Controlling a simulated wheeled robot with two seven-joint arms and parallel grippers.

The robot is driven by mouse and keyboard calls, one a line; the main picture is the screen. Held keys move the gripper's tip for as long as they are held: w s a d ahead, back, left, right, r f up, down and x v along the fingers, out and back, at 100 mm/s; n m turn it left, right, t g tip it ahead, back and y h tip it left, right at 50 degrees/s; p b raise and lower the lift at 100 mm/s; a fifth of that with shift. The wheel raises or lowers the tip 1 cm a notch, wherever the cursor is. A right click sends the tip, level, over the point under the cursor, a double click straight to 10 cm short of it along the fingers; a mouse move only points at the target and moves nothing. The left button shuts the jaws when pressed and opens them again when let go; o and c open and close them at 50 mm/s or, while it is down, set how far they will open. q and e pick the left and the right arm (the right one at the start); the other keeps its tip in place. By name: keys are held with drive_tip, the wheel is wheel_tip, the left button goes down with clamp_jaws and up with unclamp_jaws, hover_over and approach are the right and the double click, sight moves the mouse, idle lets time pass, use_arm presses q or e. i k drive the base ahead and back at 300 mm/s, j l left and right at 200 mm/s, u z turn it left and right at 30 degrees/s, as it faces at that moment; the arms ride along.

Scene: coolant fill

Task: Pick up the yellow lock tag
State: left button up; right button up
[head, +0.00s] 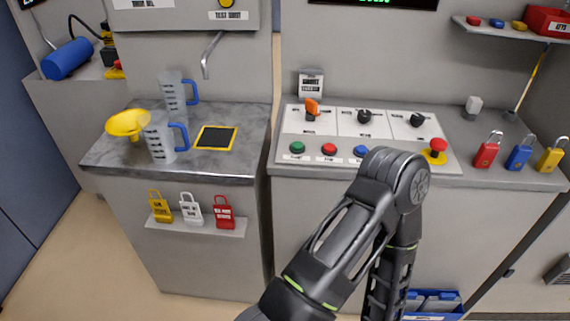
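The yellow lock tag (160,206) hangs at the left end of a small light ledge (200,227) on the front of the left cabinet. A white tag (190,208) and a red tag (223,211) hang to its right. The yellow tag is unobstructed, and no gripper is near it. One of my arms rises from the bottom middle in front of the right cabinet, bends at a joint, and runs back down out of the picture. Its gripper is not visible. My other gripper is not in view either.
Two measuring jugs, a yellow funnel (127,123) and a yellow-edged black pad (215,137) are on the left counter. The right counter holds a control panel (318,148) and red, blue and yellow padlocks (552,156). A blue bin (432,303) is low right. Space before the tags is clear.

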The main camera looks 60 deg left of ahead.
sight(159, 208)
drive_tip(key=u, duration=3.05)
drive_tip(key=z, duration=1.85)
drive_tip(key=k+j, duration=0.7)
drive_tip(key=j, duration=0.1)
